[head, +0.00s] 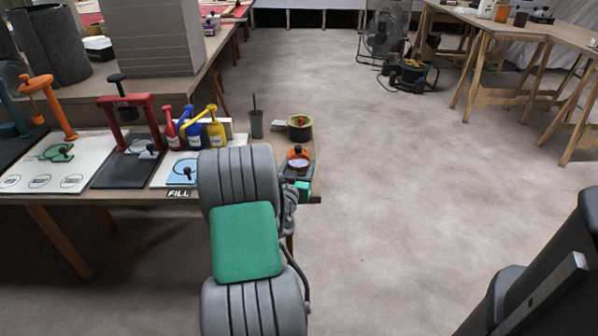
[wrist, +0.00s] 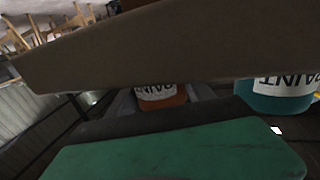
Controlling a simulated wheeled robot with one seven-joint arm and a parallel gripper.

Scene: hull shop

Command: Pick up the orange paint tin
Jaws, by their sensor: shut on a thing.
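The orange paint tin (head: 298,153) is at the right end of the near workbench, just beyond the end of my arm. In the wrist view the orange tin (wrist: 163,101) shows a white label with dark letters, partly hidden by a tan slab above and the dark gripper body below. My gripper (head: 298,168) is shut on the orange tin, with grey fingers on both sides of it. My arm hides much of the grip in the head view. Whether the tin touches the bench is not clear.
A teal tin labelled PAINT (wrist: 279,96) stands to the right of the orange tin in the wrist view. A round olive container (head: 300,128) and a dark cup (head: 256,124) stand behind on the bench. Red, blue and yellow (head: 216,135) pump bottles are left. Open floor lies right.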

